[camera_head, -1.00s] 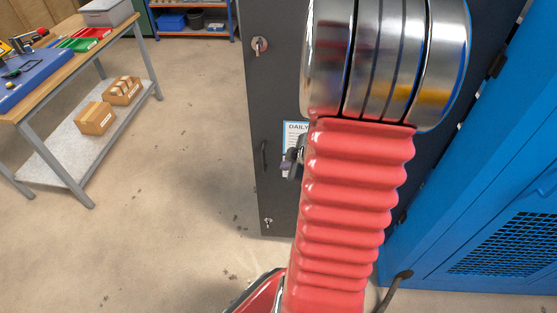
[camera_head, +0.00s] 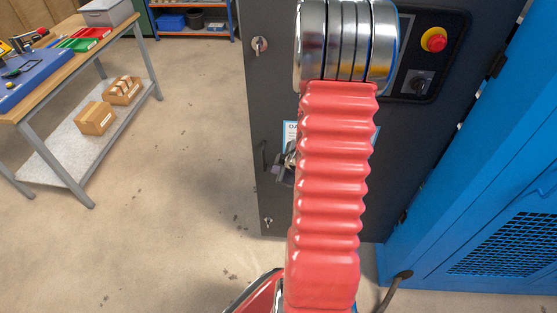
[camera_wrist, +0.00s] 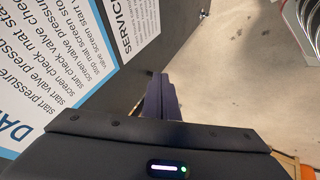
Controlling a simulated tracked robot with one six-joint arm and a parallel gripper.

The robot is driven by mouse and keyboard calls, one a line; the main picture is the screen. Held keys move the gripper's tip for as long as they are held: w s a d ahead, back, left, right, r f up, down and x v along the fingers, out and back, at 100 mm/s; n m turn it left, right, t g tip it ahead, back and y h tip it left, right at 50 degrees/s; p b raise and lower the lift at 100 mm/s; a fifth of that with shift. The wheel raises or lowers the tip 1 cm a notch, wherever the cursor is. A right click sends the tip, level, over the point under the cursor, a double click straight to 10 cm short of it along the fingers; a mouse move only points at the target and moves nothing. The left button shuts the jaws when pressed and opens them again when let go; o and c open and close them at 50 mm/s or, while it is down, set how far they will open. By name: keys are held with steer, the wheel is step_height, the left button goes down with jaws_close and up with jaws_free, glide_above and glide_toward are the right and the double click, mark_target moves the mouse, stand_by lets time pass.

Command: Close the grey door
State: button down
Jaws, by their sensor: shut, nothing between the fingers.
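The grey door (camera_head: 400,150) is a tall dark panel standing open, at an angle to the blue cabinet (camera_head: 480,190) it is hinged to on the right. Its face carries a dark handle (camera_head: 264,155) near the left edge and a sign (camera_head: 290,130) partly hidden by my arm. My gripper (camera_head: 280,172) is shut and empty in front of the door's face, just right of the handle. In the wrist view, the dark fingers (camera_wrist: 160,98) are together beside the grey door (camera_wrist: 175,28); I cannot tell whether they touch it.
A red button (camera_head: 434,39) on a yellow base and a switch (camera_head: 417,82) sit on the door's upper right. A workbench (camera_head: 75,75) with boxes stands at the left. The concrete floor (camera_head: 190,150) left of the door is clear. A cable (camera_head: 396,285) lies by the cabinet's foot.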

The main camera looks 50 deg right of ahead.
mark_target(273, 162)
steer(key=shift+w+d, duration=1.3)
steer(key=shift+d, duration=0.25)
steer(key=shift+w, duration=0.1)
